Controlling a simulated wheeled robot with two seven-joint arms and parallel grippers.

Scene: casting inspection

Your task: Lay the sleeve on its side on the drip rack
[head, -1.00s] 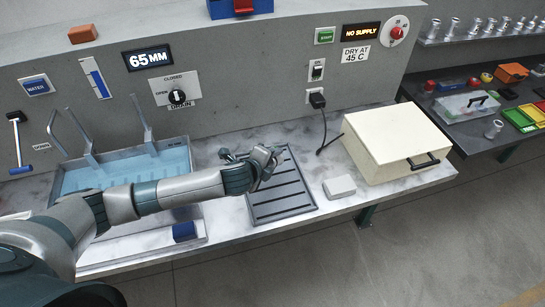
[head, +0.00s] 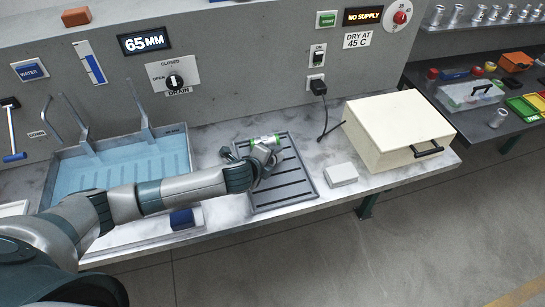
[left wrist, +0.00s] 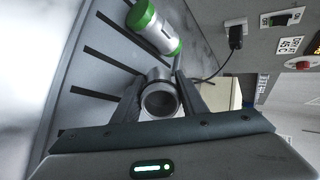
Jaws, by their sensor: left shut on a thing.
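A grey metal sleeve (left wrist: 160,98) with a round open bore sits between the fingers of my left gripper (left wrist: 158,85), which is shut on it. In the left wrist view the bore faces the camera. In the head view my left gripper (head: 266,157) is over the far part of the grey slotted drip rack (head: 290,188) and mostly hides the sleeve. I cannot tell whether the sleeve touches the rack. A white cylinder with green ends (left wrist: 155,28) lies on its side just beyond the fingertips; it also shows in the head view (head: 264,140). My right gripper is out of view.
A cream box with a black handle (head: 395,130) and a small white block (head: 341,174) stand right of the rack. A black plug and cord (head: 319,92) hang behind. A blue water basin (head: 90,185) is at left. The rack's front half is clear.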

